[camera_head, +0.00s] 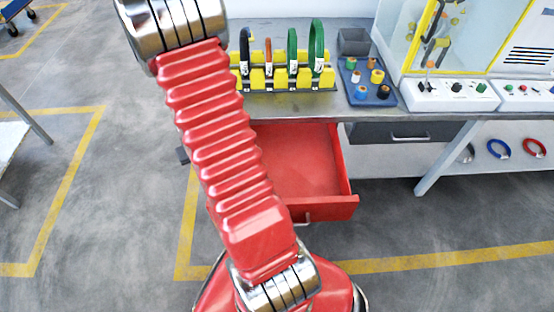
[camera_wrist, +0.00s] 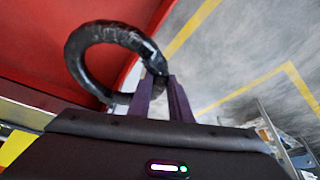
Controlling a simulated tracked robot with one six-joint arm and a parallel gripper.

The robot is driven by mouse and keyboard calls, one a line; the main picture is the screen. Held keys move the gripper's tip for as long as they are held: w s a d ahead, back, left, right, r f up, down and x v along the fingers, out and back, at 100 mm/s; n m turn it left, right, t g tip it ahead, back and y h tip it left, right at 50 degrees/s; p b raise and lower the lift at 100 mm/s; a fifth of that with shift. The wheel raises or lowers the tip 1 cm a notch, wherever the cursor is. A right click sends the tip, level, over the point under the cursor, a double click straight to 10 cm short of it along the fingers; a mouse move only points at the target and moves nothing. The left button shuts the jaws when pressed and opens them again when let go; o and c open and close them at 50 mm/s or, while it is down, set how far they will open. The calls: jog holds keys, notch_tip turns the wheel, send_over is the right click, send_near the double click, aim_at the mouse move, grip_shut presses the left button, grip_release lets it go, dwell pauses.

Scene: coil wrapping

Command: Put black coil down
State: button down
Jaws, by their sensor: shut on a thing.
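The black coil (camera_wrist: 78,62) is a ring held upright in the wrist view, with a pale label on its right side. My gripper (camera_wrist: 161,84) is shut on the right edge of the coil with its two dark purple fingers. The red drawer (camera_head: 300,165) is open under the bench and looks empty where I can see into it. In the wrist view, the red drawer surface (camera_wrist: 45,50) lies behind the coil; I cannot tell whether they touch. In the head view my red arm hides the gripper and the held coil.
Floor in front is clear.

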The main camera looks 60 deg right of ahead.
jog(key=s+d+f+m+g+h, duration=0.1)
jog(key=s+d+m, duration=0.4)
jog(key=s+d, duration=0.7)
jog(key=s, duration=0.4)
jog(key=shift+d+g, duration=0.2)
jog(key=shift+g, duration=0.2)
jog(key=shift+f, duration=0.15)
jog(key=shift+f, duration=2.85)
jog(key=shift+f, duration=0.15)
jog(key=shift+f, duration=1.95)
